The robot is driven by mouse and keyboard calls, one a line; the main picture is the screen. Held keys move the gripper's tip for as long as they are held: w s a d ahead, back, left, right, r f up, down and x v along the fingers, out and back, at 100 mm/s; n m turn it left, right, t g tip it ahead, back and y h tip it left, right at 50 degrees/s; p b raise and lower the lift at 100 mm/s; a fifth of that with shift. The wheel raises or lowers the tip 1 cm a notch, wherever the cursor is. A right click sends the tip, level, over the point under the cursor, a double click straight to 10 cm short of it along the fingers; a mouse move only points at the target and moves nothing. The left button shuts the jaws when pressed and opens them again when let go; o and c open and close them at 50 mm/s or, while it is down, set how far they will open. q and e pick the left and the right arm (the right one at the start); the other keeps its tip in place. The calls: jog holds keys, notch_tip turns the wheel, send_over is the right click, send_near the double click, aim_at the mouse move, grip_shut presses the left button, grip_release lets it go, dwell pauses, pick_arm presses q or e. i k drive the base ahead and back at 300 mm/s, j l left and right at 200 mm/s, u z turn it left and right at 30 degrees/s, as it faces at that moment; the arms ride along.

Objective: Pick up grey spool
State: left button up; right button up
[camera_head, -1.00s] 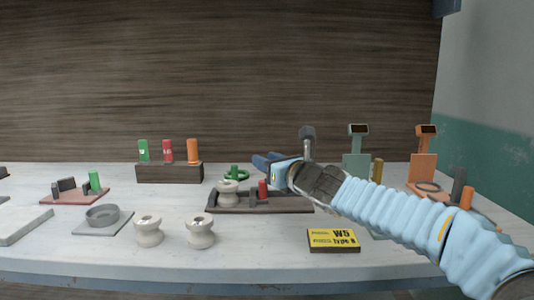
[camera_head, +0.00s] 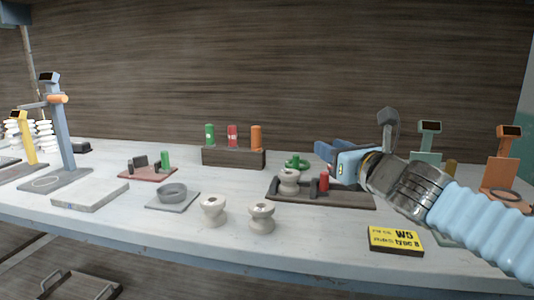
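Three light grey spools show. One spool (camera_head: 213,210) and another spool (camera_head: 261,217) stand upright, apart, near the front middle of the table. A third spool (camera_head: 289,181) sits on a dark fixture (camera_head: 335,200) behind them. My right gripper (camera_head: 328,154) reaches in from the right, above and behind the fixture, right of the third spool. Its blue fingers point left; whether they are open or shut is not clear, and no spool shows between them. My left gripper is not in view.
A round grey dish (camera_head: 172,193) on a plate lies left of the front spools. A yellow label block (camera_head: 396,240) lies at front right. A dark rack (camera_head: 234,158) holds green, red and orange cylinders. A blue-grey stand (camera_head: 62,130) is at left.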

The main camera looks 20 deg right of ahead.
aim_at(289, 188)
jog(key=k, duration=1)
